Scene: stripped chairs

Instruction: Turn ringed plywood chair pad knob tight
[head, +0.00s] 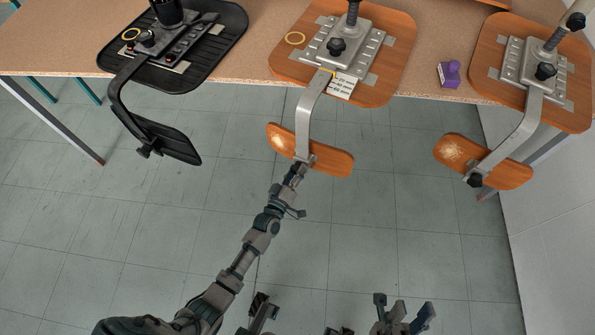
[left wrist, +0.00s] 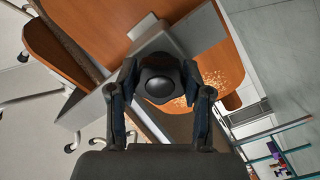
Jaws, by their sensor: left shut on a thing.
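My left gripper (head: 298,167) is at the bar's end by the pad. In the left wrist view its two fingers (left wrist: 160,76) are shut on the sides of the black pad knob (left wrist: 162,86). In the head view the gripper hides the knob. My right gripper (head: 404,306) is low at the bottom, fingers apart and empty.
The tiled floor (head: 390,235) is clear.

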